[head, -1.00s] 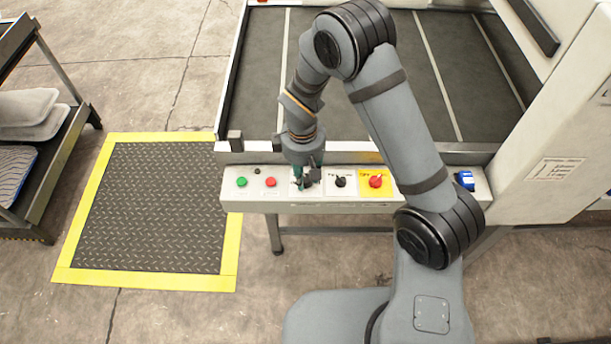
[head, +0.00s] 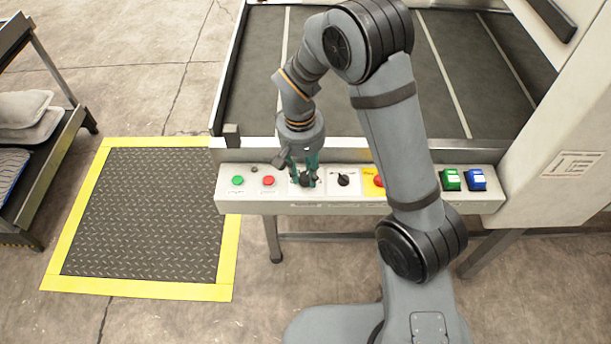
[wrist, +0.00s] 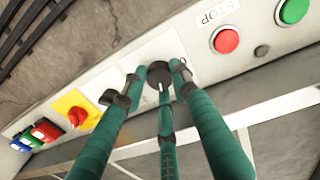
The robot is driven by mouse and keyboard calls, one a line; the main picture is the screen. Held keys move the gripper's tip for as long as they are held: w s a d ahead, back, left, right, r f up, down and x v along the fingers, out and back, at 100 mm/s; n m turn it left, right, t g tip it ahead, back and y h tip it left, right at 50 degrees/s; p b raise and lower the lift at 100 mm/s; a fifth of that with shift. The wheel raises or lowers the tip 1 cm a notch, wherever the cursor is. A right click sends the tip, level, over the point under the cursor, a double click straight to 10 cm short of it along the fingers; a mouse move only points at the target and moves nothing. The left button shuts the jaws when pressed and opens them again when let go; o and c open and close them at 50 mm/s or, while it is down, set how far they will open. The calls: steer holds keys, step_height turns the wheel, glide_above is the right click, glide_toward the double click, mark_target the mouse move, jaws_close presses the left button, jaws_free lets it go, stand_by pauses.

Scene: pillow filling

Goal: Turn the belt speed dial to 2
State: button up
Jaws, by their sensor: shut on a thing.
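A black dial (wrist: 158,74) sits on the white control panel (head: 225,205), just right of the red button in the head view. My gripper (head: 305,180) has teal fingers and reaches down onto this dial. In the wrist view my gripper (wrist: 160,80) has its fingers closed around the dial. The fingers cover much of the dial, and its pointer and scale cannot be read. A second black dial (head: 343,180) stands to the right on its own white plate. The labels are too small to read, so I cannot tell by name which dial sets belt speed.
A green button (head: 238,181) and a red STOP button (wrist: 226,40) lie left of the held dial in the head view. A red switch on a yellow plate (wrist: 77,117) and rocker switches (head: 450,179) lie to its right. The dark belt (head: 255,70) is behind the panel.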

mark_target(303, 176)
steer(key=shift+m+b, duration=0.4)
steer(key=shift+m, duration=0.3)
steer(key=o, duration=1.1)
steer(key=shift+o, duration=0.2)
steer(key=shift+r, duration=0.1)
step_height(303, 176, up, 12)
steer(key=shift+a, duration=0.4)
steer(key=shift+f, duration=0.2)
